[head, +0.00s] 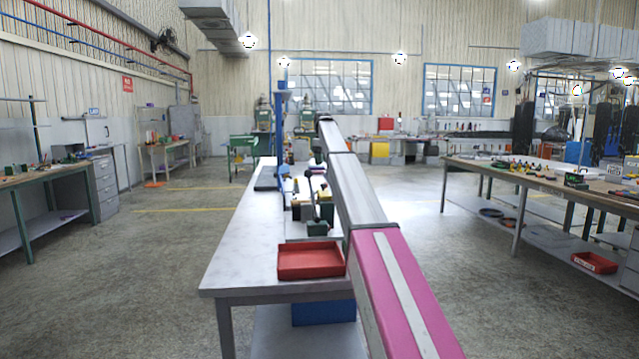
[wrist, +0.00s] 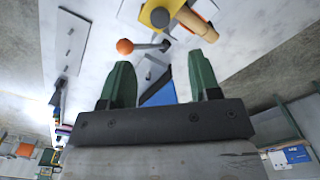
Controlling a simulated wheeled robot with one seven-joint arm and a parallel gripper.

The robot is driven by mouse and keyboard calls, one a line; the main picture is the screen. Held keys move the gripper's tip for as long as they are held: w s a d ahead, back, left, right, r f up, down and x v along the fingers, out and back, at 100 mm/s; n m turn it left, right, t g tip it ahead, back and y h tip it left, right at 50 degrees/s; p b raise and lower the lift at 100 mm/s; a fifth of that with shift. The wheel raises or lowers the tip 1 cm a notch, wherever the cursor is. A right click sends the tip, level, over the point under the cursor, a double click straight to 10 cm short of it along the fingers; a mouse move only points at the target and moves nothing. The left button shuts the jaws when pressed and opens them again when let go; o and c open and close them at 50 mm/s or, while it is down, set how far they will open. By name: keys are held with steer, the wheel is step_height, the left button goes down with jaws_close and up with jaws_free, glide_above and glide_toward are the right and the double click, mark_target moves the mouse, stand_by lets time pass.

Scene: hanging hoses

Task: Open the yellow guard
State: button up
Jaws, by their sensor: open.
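In the wrist view, a yellow part (wrist: 150,14), which looks like the guard, is at the top edge, partly cut off. A dark grey round knob sits against it, and a tan cylinder slants away to its right. My gripper (wrist: 160,64) has two green fingers, set wide apart with nothing between them. The yellow part lies beyond the fingertips, apart from them. In the head view my pink and grey arm stretches over the right side of the table, and I cannot make out the guard or the gripper there.
A lever with an orange ball (wrist: 125,46) stands just beyond the left finger. The white table (head: 245,262) holds a red tray (head: 311,274) at its near end and several small devices farther back. Open floor lies to its left; a workbench (head: 560,184) stands right.

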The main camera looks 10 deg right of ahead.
step_height(320, 180, down, 11)
steer(key=shift+r, duration=0.2)
steer(key=shift+s, duration=0.1)
jaws_close()
